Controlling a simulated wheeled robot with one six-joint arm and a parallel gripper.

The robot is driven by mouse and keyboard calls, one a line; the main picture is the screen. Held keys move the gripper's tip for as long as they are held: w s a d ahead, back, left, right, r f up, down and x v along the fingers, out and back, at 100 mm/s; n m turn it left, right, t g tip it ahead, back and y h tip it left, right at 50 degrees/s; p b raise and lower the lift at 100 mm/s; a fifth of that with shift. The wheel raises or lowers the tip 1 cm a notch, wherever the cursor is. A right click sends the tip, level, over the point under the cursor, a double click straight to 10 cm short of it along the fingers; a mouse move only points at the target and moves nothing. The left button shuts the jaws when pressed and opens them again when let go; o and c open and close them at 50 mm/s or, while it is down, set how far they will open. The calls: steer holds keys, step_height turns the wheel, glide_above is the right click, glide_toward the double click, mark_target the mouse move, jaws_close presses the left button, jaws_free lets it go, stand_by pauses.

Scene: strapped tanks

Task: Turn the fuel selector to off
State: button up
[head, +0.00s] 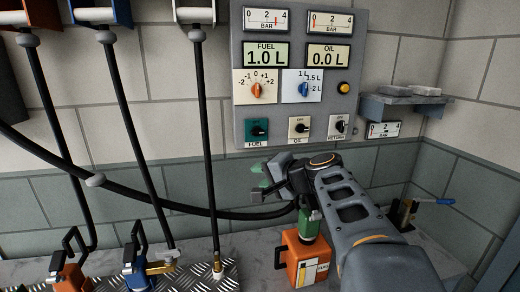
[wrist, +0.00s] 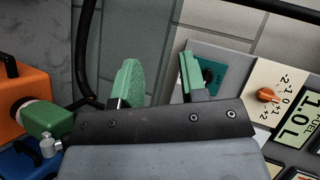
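The fuel selector (head: 257,130) is a dark knob on a teal plate labelled FUEL, at the lower left of the grey wall panel. Which way its pointer faces is too small to tell. My gripper (head: 266,180) is in front of and just below the panel, under the selector. In the wrist view my gripper (wrist: 160,78) has its two green-padded fingers spread with nothing between them. There the teal selector plate (wrist: 215,70) is just right of the right finger, which hides part of it and of the knob.
The panel (head: 300,20) also carries an oil selector (head: 299,126), a return selector (head: 338,127), an orange dial (head: 256,89), a blue dial (head: 303,88) and a yellow button (head: 343,88). Black hoses (head: 205,130) hang left. An orange can (head: 304,258) stands below my arm.

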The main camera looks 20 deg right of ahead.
mark_target(259, 133)
steer(key=w+d+r+m+t+h+b, duration=0.2)
steer(key=d+r+m+t, duration=0.25)
steer(key=d, duration=0.35)
steer(key=w+p, duration=0.1)
steer(key=w, duration=0.3)
steer(key=w+a, duration=0.1)
steer(key=w, duration=0.3)
steer(key=w+a+r+p, duration=0.1)
steer(key=w, duration=0.4)
steer(key=shift+w+p, duration=0.1)
steer(key=shift+p, duration=0.2)
steer(key=shift+c, duration=0.3)
jaws_close()
